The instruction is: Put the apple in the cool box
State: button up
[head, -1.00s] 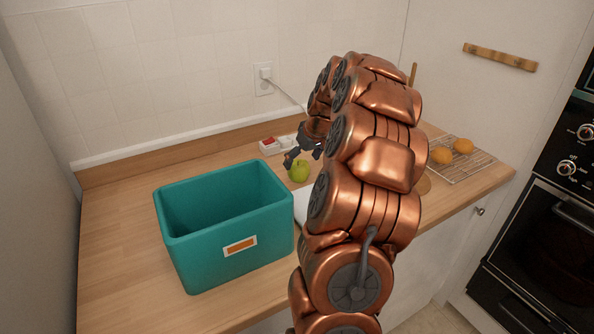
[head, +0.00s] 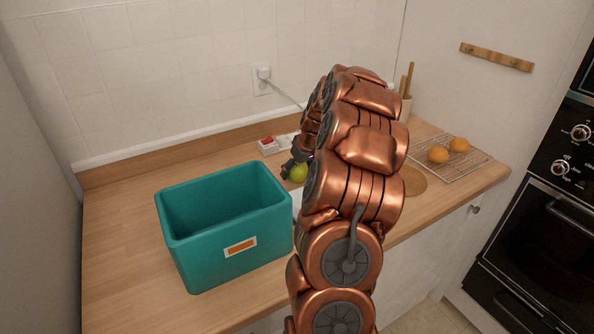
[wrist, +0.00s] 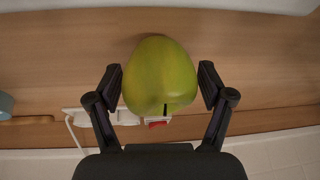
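A green apple (head: 298,172) sits on the wooden counter to the right of the cool box, partly hidden by my gripper and arm. My gripper (head: 293,166) is down at the apple. In the wrist view the apple (wrist: 160,76) lies between the two open fingers of my gripper (wrist: 163,84), with a small gap visible on each side. The teal cool box (head: 243,222) stands on the counter, open at the top and empty where I can see inside. It has an orange and white label on its front.
A white power strip (head: 268,146) lies behind the apple, its cord running to a wall socket (head: 262,79). Two oranges (head: 438,154) are on a wire rack (head: 468,167) at right. A round board (head: 413,182) is near the arm. Bare counter (head: 120,230) lies left of the box.

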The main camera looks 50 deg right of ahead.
jog(key=c, duration=1.1)
jog(key=shift+r, duration=0.1)
